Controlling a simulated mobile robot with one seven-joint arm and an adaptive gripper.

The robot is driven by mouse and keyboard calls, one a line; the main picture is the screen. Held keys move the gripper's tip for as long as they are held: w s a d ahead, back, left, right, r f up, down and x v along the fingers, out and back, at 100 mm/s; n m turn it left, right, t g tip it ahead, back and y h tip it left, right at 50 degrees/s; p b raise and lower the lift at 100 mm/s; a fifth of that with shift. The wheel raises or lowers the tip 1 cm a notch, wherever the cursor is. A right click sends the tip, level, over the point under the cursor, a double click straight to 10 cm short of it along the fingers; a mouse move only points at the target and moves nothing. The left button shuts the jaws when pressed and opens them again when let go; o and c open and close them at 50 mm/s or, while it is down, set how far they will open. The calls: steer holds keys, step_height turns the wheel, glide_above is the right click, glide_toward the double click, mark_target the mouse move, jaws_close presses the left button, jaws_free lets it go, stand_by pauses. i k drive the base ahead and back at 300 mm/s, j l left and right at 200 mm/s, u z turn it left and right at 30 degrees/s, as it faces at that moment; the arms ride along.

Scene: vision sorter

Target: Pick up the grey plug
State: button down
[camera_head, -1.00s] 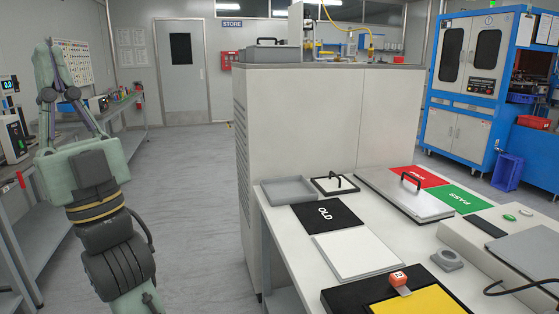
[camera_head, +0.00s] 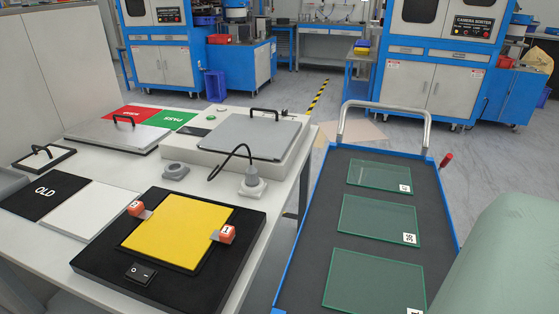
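The grey plug (camera_head: 253,187) stands on the white table near its right edge, in front of a white box. A black cable (camera_head: 237,152) rises from its top, arches over to the left and comes down near the box's front. The plug is light grey, with a wider round base. A grey square piece with a round top (camera_head: 175,171) sits apart from it to the left; I cannot tell for sure whether it is a socket. My gripper is not in view. A pale green rounded part at the lower right looks like a link of my arm.
A black unit with a yellow pad (camera_head: 178,232), two red numbered tags and a switch lies in front of the plug. The white box (camera_head: 205,160) carries a grey lid with a handle. A blue-edged trolley (camera_head: 290,250) with glass plates stands to the right, across a gap.

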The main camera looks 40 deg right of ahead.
mark_target(253, 180)
steer(key=k+j+z, duration=0.15)
steer(key=z, duration=0.2)
steer(key=k+j+z, duration=0.1)
steer(key=z, duration=0.25)
steer(key=k+z, duration=0.25)
steer(key=z, duration=0.15)
